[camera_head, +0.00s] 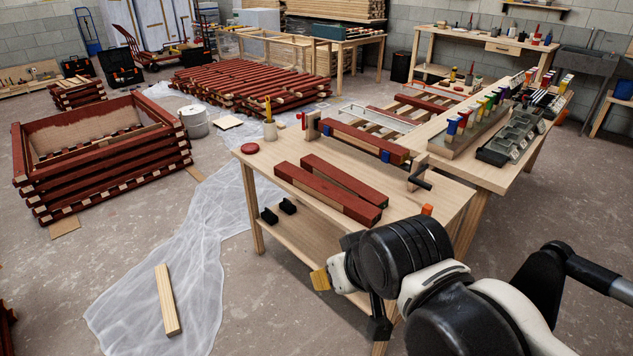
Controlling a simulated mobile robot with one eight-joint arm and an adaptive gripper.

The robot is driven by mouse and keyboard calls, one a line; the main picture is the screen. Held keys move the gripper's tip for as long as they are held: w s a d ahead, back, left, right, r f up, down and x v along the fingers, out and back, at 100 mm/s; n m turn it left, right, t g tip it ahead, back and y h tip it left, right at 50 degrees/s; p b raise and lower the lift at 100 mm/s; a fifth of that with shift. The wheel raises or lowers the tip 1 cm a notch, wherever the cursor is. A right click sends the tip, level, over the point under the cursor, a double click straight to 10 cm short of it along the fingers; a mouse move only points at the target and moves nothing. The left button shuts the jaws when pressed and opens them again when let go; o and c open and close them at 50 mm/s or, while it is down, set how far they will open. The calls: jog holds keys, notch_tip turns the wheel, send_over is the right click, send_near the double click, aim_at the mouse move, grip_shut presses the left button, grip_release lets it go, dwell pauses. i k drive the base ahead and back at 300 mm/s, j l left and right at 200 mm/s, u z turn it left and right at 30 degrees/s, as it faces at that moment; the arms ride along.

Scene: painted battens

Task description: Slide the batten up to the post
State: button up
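Two red-painted battens lie side by side on the wooden workbench (262,160), a front one (325,193) and a rear one (345,180), each with a bare wood patch. A third red batten (365,139) is in a holder at the back, between a wooden upright (312,124) and a crank-handled end (416,172). I cannot tell which upright is the post. My gripper (362,300) is low at the bench's front edge, partly hidden by my arm. A small yellowish block or tip (320,279) shows beside it; I cannot tell whether it is held.
A bare batten (167,299) lies on the plastic sheet (205,240) on the floor. A crate of stacked red battens (105,155) stands at left. A side table (490,170) holds brushes and trays. Open floor lies left of the bench.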

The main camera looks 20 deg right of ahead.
aim_at(315, 165)
jog(key=i+j+z, duration=0.25)
jog(key=i+z, duration=0.15)
jog(key=i+j+z, duration=1.2)
jog(key=j, duration=0.5)
jog(key=k+l, duration=0.05)
